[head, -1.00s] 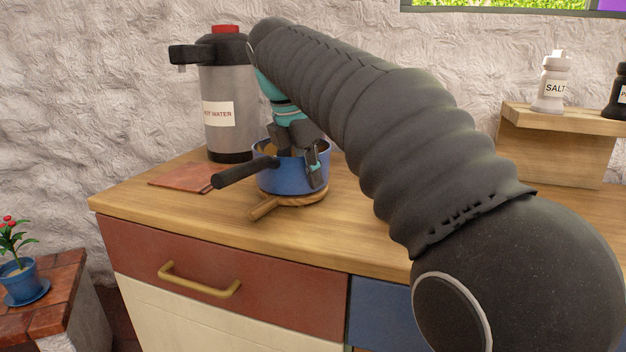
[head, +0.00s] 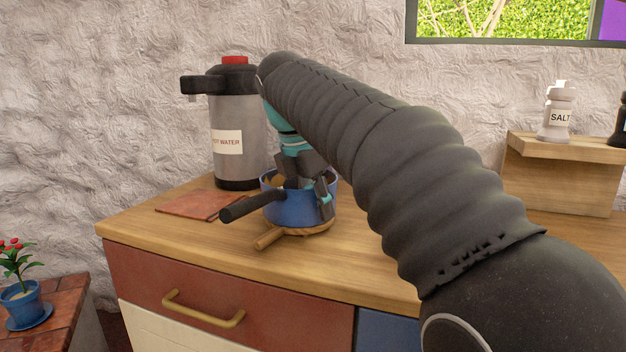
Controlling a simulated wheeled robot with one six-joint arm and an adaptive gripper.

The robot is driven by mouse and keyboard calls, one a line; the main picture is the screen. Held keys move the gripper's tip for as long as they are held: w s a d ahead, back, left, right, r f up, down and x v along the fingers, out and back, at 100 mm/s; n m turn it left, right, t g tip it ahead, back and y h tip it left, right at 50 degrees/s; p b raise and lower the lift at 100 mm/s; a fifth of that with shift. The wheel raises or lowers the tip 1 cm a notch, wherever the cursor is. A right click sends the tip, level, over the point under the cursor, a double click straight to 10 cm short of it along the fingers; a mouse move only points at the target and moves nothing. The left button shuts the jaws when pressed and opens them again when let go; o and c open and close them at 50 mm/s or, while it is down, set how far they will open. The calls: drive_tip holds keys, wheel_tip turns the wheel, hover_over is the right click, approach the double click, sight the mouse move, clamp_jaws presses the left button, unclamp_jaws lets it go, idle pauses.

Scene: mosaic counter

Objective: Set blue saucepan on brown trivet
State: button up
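The blue saucepan (head: 292,210) stands upright on the counter, its black handle (head: 248,206) pointing left toward the front. Directly beneath it is a round light-brown wooden board (head: 269,238) with a short handle; whether the pan rests fully on it is hard to tell. A flat reddish-brown square (head: 200,205) lies to the left, bare. Either flat piece could be the brown trivet. My gripper (head: 308,189) points down at the pan's right side, one finger inside the rim and one outside the wall. Whether the fingers press on the wall is not clear.
A hot water dispenser (head: 240,155) stands close behind the pan. A wooden shelf (head: 560,175) with a salt shaker (head: 558,112) is at the right. A potted plant (head: 22,298) is low at the left. The counter front left is clear.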

drive_tip(key=p+v, duration=0.1)
drive_tip(key=v, duration=1)
drive_tip(key=shift+r, duration=0.3)
drive_tip(key=shift+s+a, duration=0.1)
